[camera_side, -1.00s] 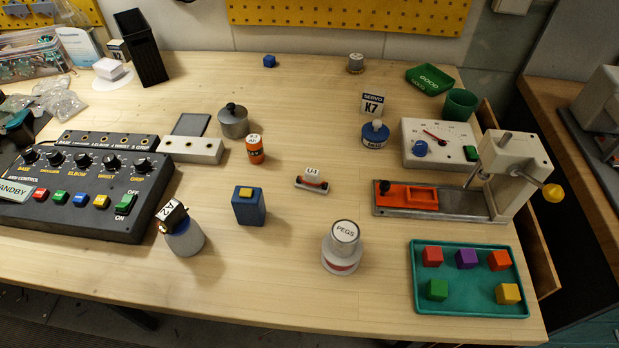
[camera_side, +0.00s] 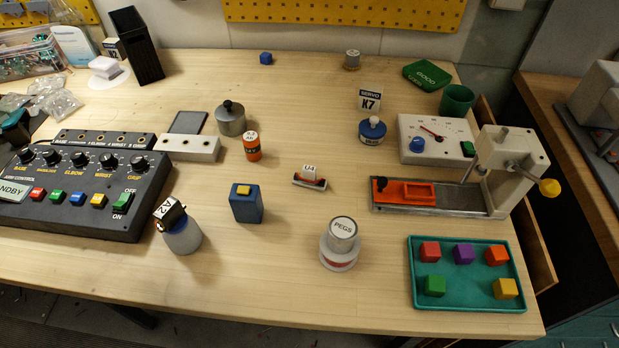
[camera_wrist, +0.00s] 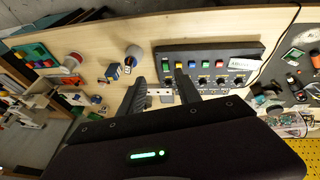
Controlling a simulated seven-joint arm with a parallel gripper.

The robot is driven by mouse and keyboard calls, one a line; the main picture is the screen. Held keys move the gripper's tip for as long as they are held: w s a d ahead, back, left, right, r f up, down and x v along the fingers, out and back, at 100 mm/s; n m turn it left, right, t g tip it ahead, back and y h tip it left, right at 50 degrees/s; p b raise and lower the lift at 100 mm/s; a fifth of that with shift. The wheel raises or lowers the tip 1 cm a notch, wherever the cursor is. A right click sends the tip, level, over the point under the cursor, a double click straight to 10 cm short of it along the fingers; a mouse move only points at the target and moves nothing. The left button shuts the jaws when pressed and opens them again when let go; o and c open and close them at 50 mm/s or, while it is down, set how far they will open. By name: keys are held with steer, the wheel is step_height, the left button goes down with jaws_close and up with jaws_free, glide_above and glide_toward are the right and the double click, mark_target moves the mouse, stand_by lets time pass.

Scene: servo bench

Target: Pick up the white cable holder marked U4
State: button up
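The white cable holder marked U4 (camera_side: 309,170) stands near the middle of the wooden bench in the side view. It is a small white block with a dark and red base, with clear wood around it. In the wrist view it is too small to make out surely. My gripper (camera_wrist: 162,78) shows only in the wrist view. Its two dark fingers are apart with nothing between them. They point toward the bench near the control box, and the gripper is not touching the holder in any view.
A blue box with a yellow top (camera_side: 246,203) and an orange canister (camera_side: 252,147) stand left of the holder. The PEGS container (camera_side: 341,245) is in front. A metal fixture with an orange insert (camera_side: 420,193) and a green tray (camera_side: 467,298) lie right. The control box (camera_side: 75,190) fills the left.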

steer(key=w+d+f+n+g+h, duration=0.2)
steer(key=w+d+n+g+h, duration=0.1)
steer(key=w+d, duration=0.6)
steer(key=n+g+h, duration=0.4)
steer(key=n+h, duration=0.2)
steer(key=n, duration=0.1)
glide_toward(310, 169)
steer(key=s+a+r, duration=0.1)
steer(key=s+r, duration=0.2)
steer(key=s, duration=0.1)
steer(key=w+d+f+n+h, duration=0.1)
steer(key=f, duration=0.1)
steer(key=w+d+f+n, duration=0.1)
steer(key=f, duration=0.1)
steer(key=w+d+f+n+h, duration=0.1)
steer(key=f+n, duration=0.1)
steer(key=shift+d+f+h, duration=0.15)
steer(key=shift+f+h, duration=0.15)
steer(key=x, duration=0.6)
steer(key=shift+w+d+f, duration=0.1)
steer(key=shift+f, duration=0.25)
steer(key=shift+d+f, duration=0.1)
steer(key=shift+d, duration=0.25)
jaws_close()
